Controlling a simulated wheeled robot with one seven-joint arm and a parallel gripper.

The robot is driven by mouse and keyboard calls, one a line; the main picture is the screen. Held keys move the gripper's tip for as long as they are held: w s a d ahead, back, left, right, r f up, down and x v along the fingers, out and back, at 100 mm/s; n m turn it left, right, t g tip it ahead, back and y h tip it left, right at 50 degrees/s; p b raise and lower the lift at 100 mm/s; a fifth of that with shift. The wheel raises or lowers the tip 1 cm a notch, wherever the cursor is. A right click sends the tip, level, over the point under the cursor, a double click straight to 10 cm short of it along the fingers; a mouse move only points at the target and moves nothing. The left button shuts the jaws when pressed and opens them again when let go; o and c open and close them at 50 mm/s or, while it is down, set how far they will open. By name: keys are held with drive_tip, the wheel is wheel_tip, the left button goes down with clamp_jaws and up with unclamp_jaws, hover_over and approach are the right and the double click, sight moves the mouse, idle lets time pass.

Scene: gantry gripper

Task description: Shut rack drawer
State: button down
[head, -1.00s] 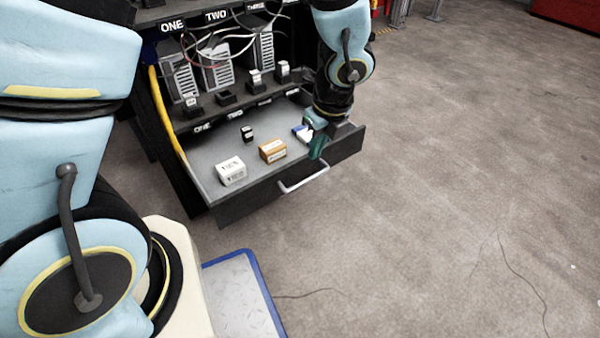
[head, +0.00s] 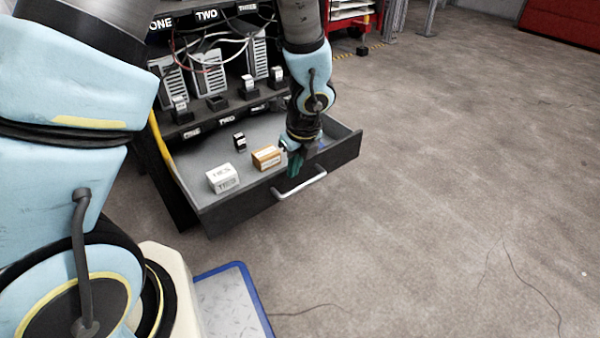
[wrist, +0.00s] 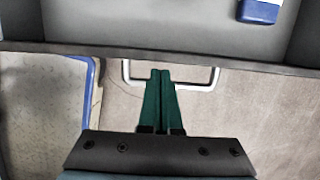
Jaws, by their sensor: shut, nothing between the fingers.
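The rack drawer (head: 240,208) stands pulled out from the black rack, with its grey inside showing. Its silver bar handle (head: 300,186) is on the front face, and it also shows in the wrist view (wrist: 211,83). My gripper (head: 294,168) is at the drawer front, close to the handle. In the wrist view its green fingers (wrist: 160,75) are shut together with nothing between them. The fingertips appear within the span of the handle, near the drawer's front edge (wrist: 130,50). I cannot tell whether they touch it.
In the drawer lie a white box (head: 222,179), an orange-brown box (head: 267,157), a small black item (head: 239,142) and a blue-and-white item (wrist: 259,11). Labelled shelves with grey units (head: 210,72) and cables stand above. A blue-edged plate (head: 232,305) is at lower left. The floor to the right is clear.

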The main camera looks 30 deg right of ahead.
drive_tip(key=shift+w, duration=0.15)
drive_tip(key=w+a+p, duration=0.1)
drive_tip(key=w+p, duration=0.5)
drive_tip(key=w, duration=0.2)
drive_tip(key=w+a+p, duration=0.2)
drive_tip(key=w+p, duration=0.3)
drive_tip(key=w, duration=0.3)
drive_tip(key=w+a+p, duration=0.1)
drive_tip(key=w+p, duration=0.5)
drive_tip(key=w, duration=0.1)
drive_tip(key=shift+w+a+r+p, duration=0.2)
drive_tip(key=shift+w+a+p, duration=0.15)
drive_tip(key=shift+w+a, duration=0.05)
drive_tip(key=shift+w+a+f, duration=0.1)
drive_tip(key=shift+w+f, duration=0.05)
drive_tip(key=shift+w, duration=0.6)
